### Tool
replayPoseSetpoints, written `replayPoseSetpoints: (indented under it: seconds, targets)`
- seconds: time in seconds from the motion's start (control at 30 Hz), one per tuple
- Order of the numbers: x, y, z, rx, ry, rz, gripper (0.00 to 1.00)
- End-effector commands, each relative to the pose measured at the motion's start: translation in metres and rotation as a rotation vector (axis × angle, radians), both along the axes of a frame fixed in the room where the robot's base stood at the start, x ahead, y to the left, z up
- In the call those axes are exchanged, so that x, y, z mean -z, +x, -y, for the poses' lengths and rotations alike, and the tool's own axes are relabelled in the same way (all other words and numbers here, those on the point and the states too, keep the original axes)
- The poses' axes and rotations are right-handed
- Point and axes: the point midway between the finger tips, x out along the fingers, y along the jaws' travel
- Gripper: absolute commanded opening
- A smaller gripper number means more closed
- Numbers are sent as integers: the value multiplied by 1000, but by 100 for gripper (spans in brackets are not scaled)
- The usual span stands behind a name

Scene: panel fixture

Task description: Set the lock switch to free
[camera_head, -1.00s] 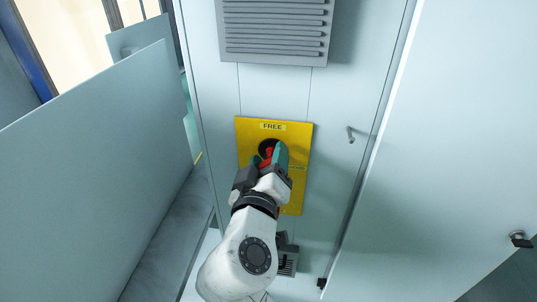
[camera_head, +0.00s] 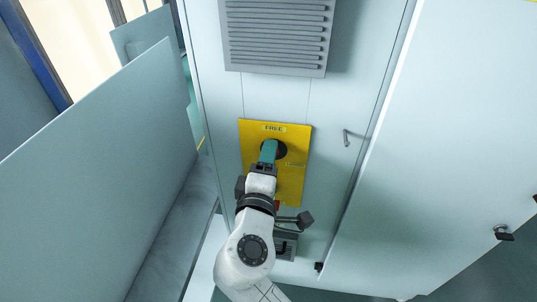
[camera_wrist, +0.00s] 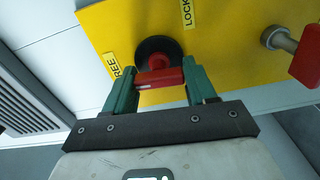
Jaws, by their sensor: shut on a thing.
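The lock switch is a round black disc (camera_wrist: 152,47) with a red handle (camera_wrist: 160,77), mounted on a yellow panel (camera_wrist: 232,30). In the wrist view the handle lies between the green fingers of my gripper (camera_wrist: 161,76), which is shut on it. The FREE label (camera_wrist: 113,65) is beside the disc on the left, and the LOCK label (camera_wrist: 187,12) is above it to the right. In the head view my gripper (camera_head: 268,150) covers part of the disc (camera_head: 281,150) and hides the handle. FREE (camera_head: 273,128) is above the disc there. I cannot tell exactly where the handle points.
A metal stud (camera_wrist: 280,40) and another red part (camera_wrist: 308,55) are right of the switch in the wrist view. In the head view a grey louvred vent (camera_head: 275,35) is above the panel and a small door handle (camera_head: 347,137) is to its right. A large pale panel (camera_head: 100,170) stands at left.

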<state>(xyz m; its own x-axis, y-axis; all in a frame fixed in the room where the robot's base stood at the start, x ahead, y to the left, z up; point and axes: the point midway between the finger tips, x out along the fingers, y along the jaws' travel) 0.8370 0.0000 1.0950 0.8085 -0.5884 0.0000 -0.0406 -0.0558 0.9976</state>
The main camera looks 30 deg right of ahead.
Motion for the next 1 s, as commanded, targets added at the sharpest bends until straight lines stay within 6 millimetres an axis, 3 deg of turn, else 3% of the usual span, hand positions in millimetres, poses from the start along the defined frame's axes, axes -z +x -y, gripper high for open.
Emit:
replayPoseSetpoints:
  seconds: [0.73,0.77,1.0]
  targets:
    - [1,0,-2,-5,-71,-51,25]
    - [1,0,-2,-5,-71,-51,58]
    - [1,0,-1,-3,-69,-50,77]
